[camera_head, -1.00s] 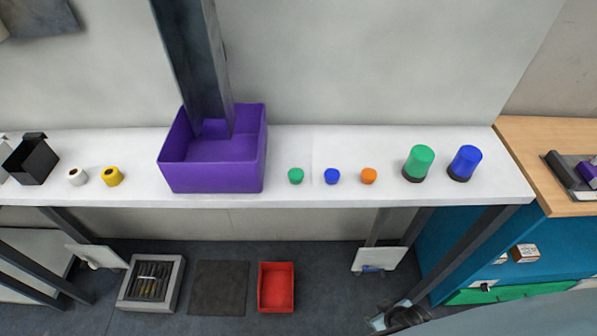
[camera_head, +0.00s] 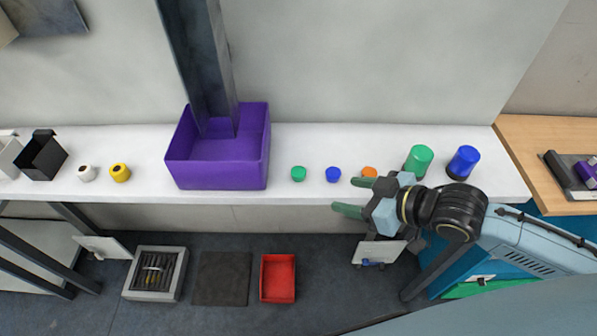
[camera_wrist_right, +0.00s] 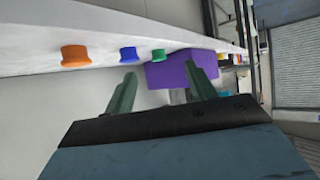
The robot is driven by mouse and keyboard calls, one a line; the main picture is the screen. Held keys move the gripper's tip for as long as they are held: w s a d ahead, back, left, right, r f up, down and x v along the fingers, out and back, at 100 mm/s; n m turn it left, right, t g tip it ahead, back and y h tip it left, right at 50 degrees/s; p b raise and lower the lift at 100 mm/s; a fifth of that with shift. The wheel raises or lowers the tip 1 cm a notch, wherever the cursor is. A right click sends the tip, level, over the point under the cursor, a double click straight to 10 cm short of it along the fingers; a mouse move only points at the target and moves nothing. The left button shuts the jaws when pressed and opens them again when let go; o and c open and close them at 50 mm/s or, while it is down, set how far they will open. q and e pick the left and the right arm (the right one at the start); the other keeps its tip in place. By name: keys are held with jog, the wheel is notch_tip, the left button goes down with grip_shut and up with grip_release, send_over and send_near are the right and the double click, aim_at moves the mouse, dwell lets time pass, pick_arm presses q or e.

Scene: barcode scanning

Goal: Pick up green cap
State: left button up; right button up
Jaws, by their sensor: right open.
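The small green cap (camera_head: 298,174) stands on the white shelf, between the purple bin and the small blue cap (camera_head: 333,174). It also shows in the right wrist view (camera_wrist_right: 159,55), beyond the blue cap. My right gripper (camera_head: 350,196) is open and empty at the shelf's front edge, near the small orange cap (camera_head: 369,172), to the right of the green cap and apart from it. In the right wrist view its two fingers (camera_wrist_right: 163,88) are spread, with the purple bin behind. My left gripper is out of view.
The purple bin (camera_head: 217,178) stands left of the caps, with a grey post rising behind its front wall. A larger green cylinder (camera_head: 419,160) and blue cylinder (camera_head: 463,161) stand at the right. A yellow roll (camera_head: 120,173) and black box (camera_head: 42,156) are at the left.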

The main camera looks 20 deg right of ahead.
notch_tip(320, 180, up, 2)
jog(key=w+d, duration=0.1)
jog(key=y, duration=0.1)
send_near(305, 175)
jog(key=x, duration=0.3)
jog(key=shift+w+a+r, duration=0.2)
jog(key=shift+w+a, duration=0.2)
jog(key=x, duration=0.5)
jog(key=shift+a+f+b, duration=0.1)
jog(key=shift+f+b, duration=0.2)
jog(key=shift+f, duration=0.15)
jog(key=c, duration=1.1)
